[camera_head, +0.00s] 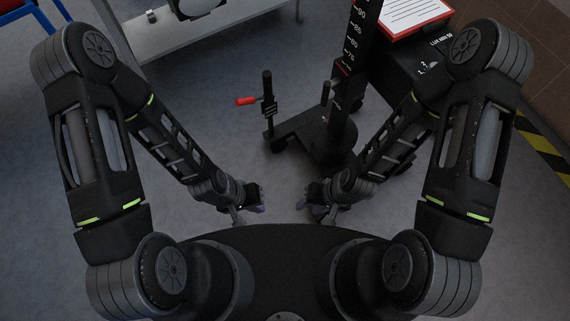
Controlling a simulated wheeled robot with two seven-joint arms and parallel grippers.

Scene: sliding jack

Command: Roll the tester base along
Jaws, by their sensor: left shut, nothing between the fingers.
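The tester base (308,128) is a low black platform on casters, standing on the grey floor ahead of my arms. It carries a tall black column (350,55) with white height markings and a thin post (268,95) with a red handle (247,101). My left gripper (245,212) is shut and empty, in front of the base and to its left, apart from it. My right gripper (322,212) is low in front of the base, apart from it; its fingers are too small and dark to read. My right forearm hides part of the base's right side.
A black box (425,55) with a red-edged white sheet (405,14) stands behind at the right. A grey bench (200,35) is at the back left, with part of a blue chair (20,15) beside it. Yellow-black floor tape (545,145) runs at the right. Open floor lies left of the base.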

